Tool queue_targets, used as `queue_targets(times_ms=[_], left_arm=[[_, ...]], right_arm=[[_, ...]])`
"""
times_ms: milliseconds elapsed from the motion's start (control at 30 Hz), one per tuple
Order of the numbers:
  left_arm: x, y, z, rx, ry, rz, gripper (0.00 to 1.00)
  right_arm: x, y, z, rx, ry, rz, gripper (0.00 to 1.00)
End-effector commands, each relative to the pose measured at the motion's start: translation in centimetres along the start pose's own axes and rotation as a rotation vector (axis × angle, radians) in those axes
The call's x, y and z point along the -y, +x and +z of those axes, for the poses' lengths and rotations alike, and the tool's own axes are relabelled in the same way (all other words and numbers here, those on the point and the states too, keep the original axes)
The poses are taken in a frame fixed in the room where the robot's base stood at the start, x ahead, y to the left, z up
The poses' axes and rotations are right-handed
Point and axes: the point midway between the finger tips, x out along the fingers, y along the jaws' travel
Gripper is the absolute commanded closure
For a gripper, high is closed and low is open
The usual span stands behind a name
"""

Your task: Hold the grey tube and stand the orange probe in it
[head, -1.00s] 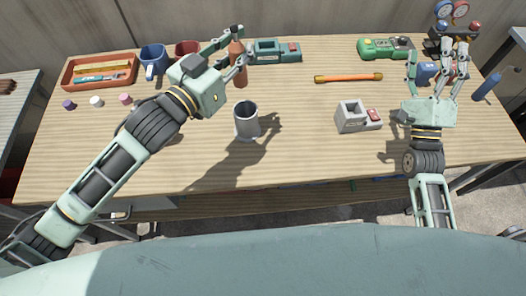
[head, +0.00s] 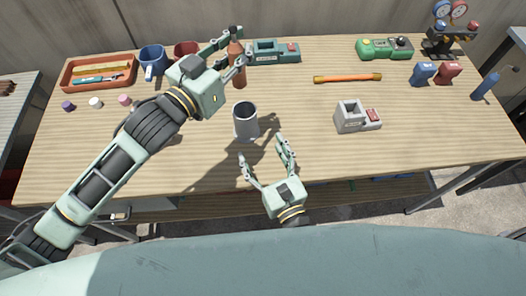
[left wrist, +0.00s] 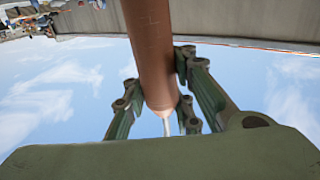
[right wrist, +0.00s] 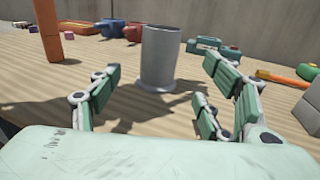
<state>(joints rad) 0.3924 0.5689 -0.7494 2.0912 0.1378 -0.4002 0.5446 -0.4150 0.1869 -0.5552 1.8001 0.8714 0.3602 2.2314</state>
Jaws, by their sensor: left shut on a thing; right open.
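The orange probe (head: 238,72) is in my left gripper (head: 240,48), upright with its narrow end up, behind the tube. The left wrist view shows the fingers around the probe (left wrist: 150,50) near its thin tip. The probe's lower end shows in the right wrist view (right wrist: 48,32); I cannot tell whether it touches the table. The grey tube (head: 246,122) stands upright and empty-looking on the table. My right gripper (head: 263,150) is open in front of the tube, fingers pointing toward it. In the right wrist view, the tube (right wrist: 159,55) stands beyond the fingers, between them.
An orange rod (head: 347,78) and a grey block with a square opening (head: 350,117) lie to the right. An orange tray (head: 72,77) and mugs (head: 152,58) stand back left. The table's front right is clear.

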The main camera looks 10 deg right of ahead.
Motion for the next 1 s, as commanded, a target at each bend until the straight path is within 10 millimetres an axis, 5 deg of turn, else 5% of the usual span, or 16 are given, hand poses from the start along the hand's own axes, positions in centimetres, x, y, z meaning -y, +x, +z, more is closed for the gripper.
queue_targets(times_ms=[600,1000], left_arm=[[0.0,0.0,-0.1,-0.002,0.0,0.0,1.0],[0.0,0.0,-0.1,-0.002,0.0,0.0,1.0]], right_arm=[[-0.1,9.9,0.1,0.001,0.001,0.0,0.28],[-0.1,11.9,0.0,-0.001,0.002,0.001,0.28]])
